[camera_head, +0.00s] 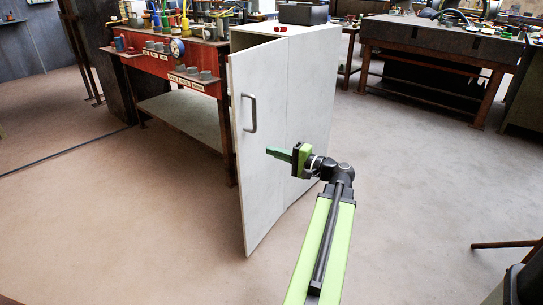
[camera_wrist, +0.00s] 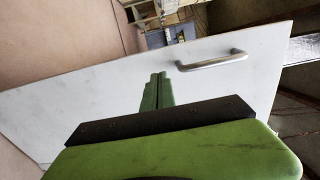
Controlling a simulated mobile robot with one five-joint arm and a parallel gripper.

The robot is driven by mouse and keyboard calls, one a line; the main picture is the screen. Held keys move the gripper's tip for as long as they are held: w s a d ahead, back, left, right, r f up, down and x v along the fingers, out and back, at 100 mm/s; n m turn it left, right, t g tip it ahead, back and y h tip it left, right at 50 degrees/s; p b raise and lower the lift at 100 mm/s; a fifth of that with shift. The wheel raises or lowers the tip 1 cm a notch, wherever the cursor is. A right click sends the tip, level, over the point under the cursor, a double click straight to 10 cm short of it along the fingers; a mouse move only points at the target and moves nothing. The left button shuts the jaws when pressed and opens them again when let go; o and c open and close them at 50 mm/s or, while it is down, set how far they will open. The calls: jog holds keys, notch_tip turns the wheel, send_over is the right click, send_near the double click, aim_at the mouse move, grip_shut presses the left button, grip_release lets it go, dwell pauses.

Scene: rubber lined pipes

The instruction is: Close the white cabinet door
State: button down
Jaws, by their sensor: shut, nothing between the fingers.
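The white cabinet (camera_head: 312,95) stands in the middle of the head view. Its white door (camera_head: 262,185) is ajar, with its handle side at the left swung out from the body. A dark bar handle (camera_head: 250,113) is on the door's outer face; in the wrist view the handle (camera_wrist: 212,63) looks silvery, right of the fingertips. My gripper (camera_head: 270,151) is shut and empty, in front of the door's outer face, lower and right of the handle. In the wrist view, the green fingers of my gripper (camera_wrist: 158,78) point at the door (camera_wrist: 100,97). I cannot tell whether they touch it.
A red workbench (camera_head: 175,70) with valves and gauges stands left of and behind the cabinet. A dark box (camera_head: 303,13) and a small red part (camera_head: 280,29) lie on the cabinet top. A heavy table (camera_head: 435,45) stands at the back right. The floor around the door is clear.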

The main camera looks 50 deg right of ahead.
aim_at(242, 141)
jog(key=w, duration=0.6)
jog(key=w+a, duration=0.1)
jog(key=w, duration=0.3)
